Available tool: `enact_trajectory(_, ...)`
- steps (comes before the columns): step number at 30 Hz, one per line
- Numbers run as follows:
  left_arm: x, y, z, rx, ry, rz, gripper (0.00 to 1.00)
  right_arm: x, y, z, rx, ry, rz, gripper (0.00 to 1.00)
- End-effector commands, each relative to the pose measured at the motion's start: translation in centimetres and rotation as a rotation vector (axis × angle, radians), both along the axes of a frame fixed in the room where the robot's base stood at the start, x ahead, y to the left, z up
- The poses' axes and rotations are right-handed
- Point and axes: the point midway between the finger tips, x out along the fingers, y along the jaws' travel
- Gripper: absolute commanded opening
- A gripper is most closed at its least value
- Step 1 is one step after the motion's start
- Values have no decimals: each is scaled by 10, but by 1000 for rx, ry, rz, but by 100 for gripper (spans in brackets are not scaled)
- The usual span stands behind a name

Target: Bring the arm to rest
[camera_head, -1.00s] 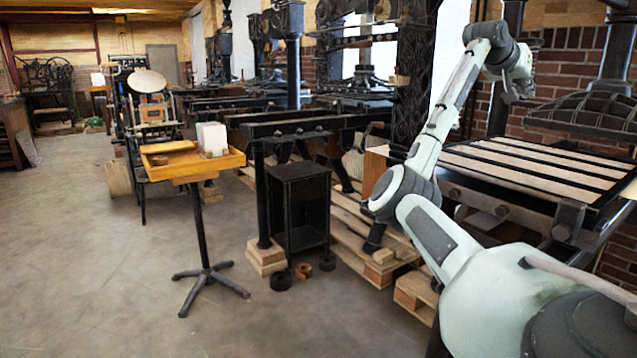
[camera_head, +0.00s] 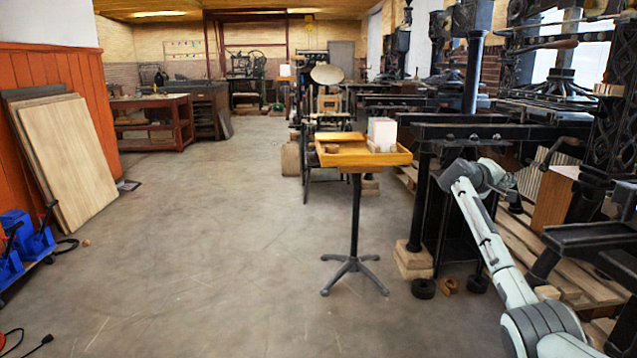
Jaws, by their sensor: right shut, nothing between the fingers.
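My right arm (camera_head: 492,245) comes in from the lower right corner and reaches up and left. Its wrist is bent over at the top, in front of the black press frame. My right gripper (camera_head: 510,194) is small and partly turned away at the far end of the wrist. It is shut and holds nothing. My left arm and left gripper are outside the view.
A wooden tray stand (camera_head: 330,158) with a white block (camera_head: 382,133) stands mid-floor, left of my arm. Black hand presses (camera_head: 470,131) line the right side. Wooden boards (camera_head: 65,160) and blue items (camera_head: 25,243) are at left. The floor between is open.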

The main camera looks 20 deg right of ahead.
Motion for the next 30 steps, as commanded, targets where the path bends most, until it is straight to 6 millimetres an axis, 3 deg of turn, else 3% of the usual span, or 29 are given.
enact_trajectory(6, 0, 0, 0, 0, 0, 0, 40, 51, 36, -44, 278, -180, 180, 0)
enact_trajectory(15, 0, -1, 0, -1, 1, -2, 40, 113, 109, -68, 677, -461, 381, 0)
enact_trajectory(23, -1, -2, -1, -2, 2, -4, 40, 84, 158, -181, 700, -310, 403, 0)
enact_trajectory(26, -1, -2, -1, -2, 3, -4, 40, 65, 181, -230, 719, -247, 412, 0)
enact_trajectory(30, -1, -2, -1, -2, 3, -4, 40, 21, 222, -309, 759, -144, 428, 0)
